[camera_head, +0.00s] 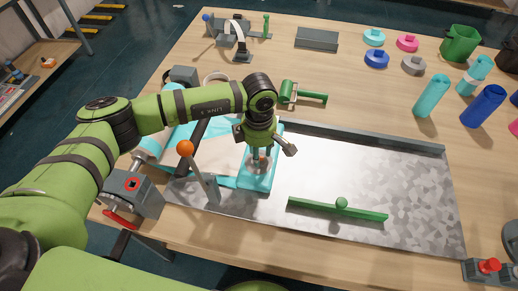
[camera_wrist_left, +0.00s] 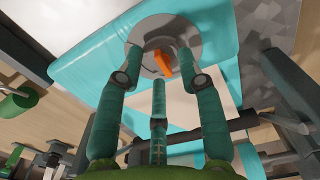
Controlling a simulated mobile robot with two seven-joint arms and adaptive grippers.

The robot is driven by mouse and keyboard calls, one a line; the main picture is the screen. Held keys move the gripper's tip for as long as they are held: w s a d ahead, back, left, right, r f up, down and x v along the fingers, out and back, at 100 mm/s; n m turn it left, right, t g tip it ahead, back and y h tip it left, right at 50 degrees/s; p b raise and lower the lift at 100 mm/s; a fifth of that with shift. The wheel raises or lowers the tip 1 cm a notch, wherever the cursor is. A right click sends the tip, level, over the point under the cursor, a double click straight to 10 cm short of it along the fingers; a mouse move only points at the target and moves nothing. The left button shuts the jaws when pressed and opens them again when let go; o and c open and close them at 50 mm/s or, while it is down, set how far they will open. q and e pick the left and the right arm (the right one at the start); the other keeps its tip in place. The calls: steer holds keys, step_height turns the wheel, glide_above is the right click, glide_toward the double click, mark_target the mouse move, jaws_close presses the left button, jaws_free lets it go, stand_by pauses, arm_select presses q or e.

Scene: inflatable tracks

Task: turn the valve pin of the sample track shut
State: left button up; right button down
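The sample track (camera_head: 258,180), teal with a pale middle, lies at the left of the metal plate. It also shows in the wrist view (camera_wrist_left: 90,70). A round grey valve (camera_wrist_left: 150,30) sits on its teal end, with an orange valve pin (camera_wrist_left: 162,63) standing across it. My left gripper (camera_head: 262,158) points down over this valve. In the wrist view its fingers (camera_wrist_left: 158,65) are spread around the pin, with gaps on both sides. Whether the fingertips touch the grey disc I cannot tell. My right gripper is not in view.
An orange-knobbed lever (camera_head: 186,149) stands close left of the gripper. A grey clamp (camera_head: 132,190) with a red handle is at the table's left edge. A green bar (camera_head: 340,208) lies on the metal plate (camera_head: 390,175). A green roller (camera_head: 289,92) lies behind. Bottles stand at right.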

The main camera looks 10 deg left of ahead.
arm_select(q)
jaws_close()
